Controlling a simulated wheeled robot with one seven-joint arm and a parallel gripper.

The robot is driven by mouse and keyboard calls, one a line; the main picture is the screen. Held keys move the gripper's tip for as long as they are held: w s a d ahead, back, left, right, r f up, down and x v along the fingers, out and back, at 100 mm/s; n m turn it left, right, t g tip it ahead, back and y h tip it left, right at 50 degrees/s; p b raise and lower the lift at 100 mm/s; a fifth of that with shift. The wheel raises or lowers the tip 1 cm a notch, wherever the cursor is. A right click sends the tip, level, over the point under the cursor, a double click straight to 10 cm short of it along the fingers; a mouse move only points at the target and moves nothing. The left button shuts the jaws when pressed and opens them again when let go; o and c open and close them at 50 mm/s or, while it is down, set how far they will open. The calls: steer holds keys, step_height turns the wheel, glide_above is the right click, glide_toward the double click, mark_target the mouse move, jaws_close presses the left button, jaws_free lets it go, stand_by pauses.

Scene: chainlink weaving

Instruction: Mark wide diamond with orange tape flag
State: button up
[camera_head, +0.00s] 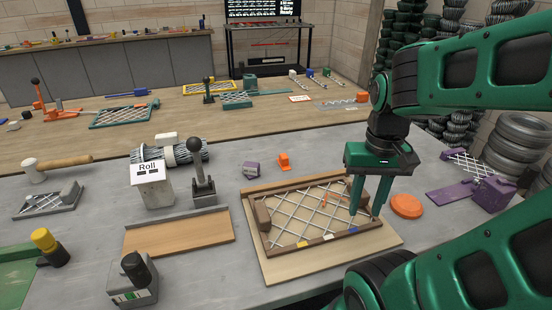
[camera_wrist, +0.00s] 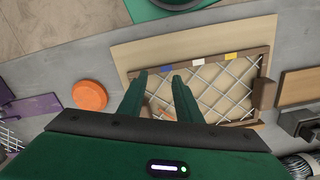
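A mesh panel of crossed wires (camera_head: 300,212) lies in a brown wooden frame (camera_head: 262,233) on a pale board; it also shows in the wrist view (camera_wrist: 222,92). A small thin orange piece (camera_head: 324,199) shows on the mesh right of its middle; I cannot tell how it is fixed. In the wrist view an orange strip (camera_wrist: 166,113) shows between my fingers. My gripper (camera_head: 365,212) is over the right end of the frame, fingers pointing down and apart, seemingly holding nothing. An orange disc (camera_head: 406,206) lies right of the frame, apart from my gripper; it shows in the wrist view (camera_wrist: 90,95).
A white box marked "Roll" (camera_head: 151,187) and a lever tool (camera_head: 203,185) stand left. A purple fixture (camera_head: 490,193) is right. White, yellow and blue tags line the frame's near rail.

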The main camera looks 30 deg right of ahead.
steer(key=shift+d, duration=0.2)
steer(key=shift+o, duration=1.4)
steer(key=shift+s+d+r, duration=0.1)
steer(key=shift+s+r, duration=0.1)
steer(key=shift+r, duration=0.1)
steer(key=w+d+r+n+t+h, duration=0.1)
steer(key=w+r+n+t, duration=0.15)
steer(key=w, duration=1.25)
steer(key=n+t, duration=0.2)
glide_toward(284, 156)
steer(key=shift+x, duration=4.25)
steer(key=shift+r, duration=0.1)
jaws_close()
